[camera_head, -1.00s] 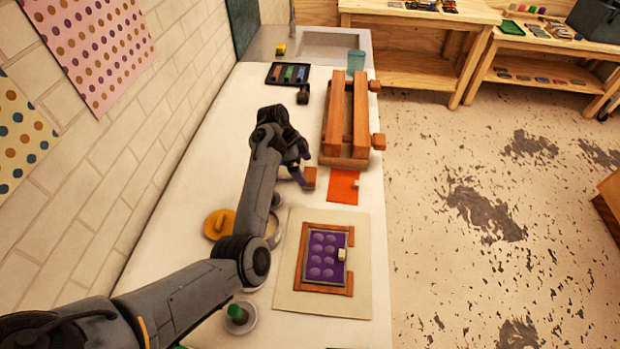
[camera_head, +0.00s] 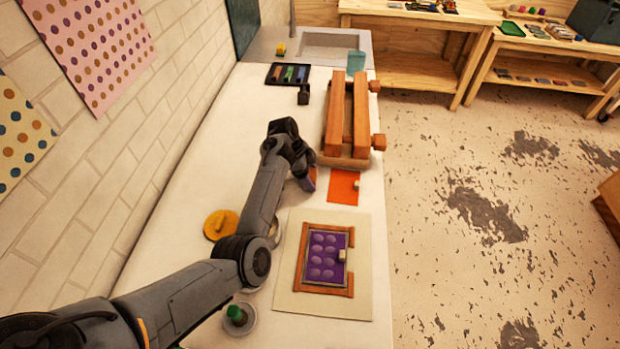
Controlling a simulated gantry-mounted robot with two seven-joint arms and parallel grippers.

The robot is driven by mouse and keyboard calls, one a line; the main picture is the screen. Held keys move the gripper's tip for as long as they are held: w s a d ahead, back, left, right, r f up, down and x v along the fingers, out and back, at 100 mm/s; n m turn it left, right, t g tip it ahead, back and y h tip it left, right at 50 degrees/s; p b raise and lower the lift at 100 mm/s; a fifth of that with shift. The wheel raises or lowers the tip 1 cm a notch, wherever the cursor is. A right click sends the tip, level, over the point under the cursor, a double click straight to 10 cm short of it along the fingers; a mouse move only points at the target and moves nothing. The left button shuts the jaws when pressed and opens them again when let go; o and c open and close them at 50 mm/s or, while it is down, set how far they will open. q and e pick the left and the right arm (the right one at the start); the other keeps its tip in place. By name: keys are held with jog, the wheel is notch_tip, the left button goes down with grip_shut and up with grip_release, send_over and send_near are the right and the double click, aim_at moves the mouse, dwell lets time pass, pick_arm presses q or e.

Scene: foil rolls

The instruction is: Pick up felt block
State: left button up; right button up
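A small brown block (camera_head: 313,173), which I take to be the felt block, is on the white table just left of the orange sheet. My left gripper (camera_head: 308,182) reaches down over it and hides most of it. The fingers are at the block, with a purple patch showing by their tips. I cannot tell whether they are open around it or closed on it. My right gripper is not in view.
A wooden press (camera_head: 335,122) stands just behind. A framed purple plate (camera_head: 324,262) lies nearer. A yellow disc (camera_head: 215,226) and a green-topped jar (camera_head: 236,316) are left of it. A black tray (camera_head: 272,74) lies farther back.

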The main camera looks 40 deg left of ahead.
aim_at(316, 175)
pick_arm(q)
jog(key=c, duration=0.3)
jog(key=shift+r, duration=0.1)
jog(key=shift+r, duration=0.45)
notch_tip(316, 175, up, 3)
jog(key=shift+r, duration=0.2)
jog(key=d+r+p, duration=0.1)
jog(key=d+r, duration=0.5)
jog(key=d, duration=0.5)
jog(key=shift+d+r, duration=0.25)
jog(key=shift+d, duration=0.05)
jog(key=shift+w, duration=0.1)
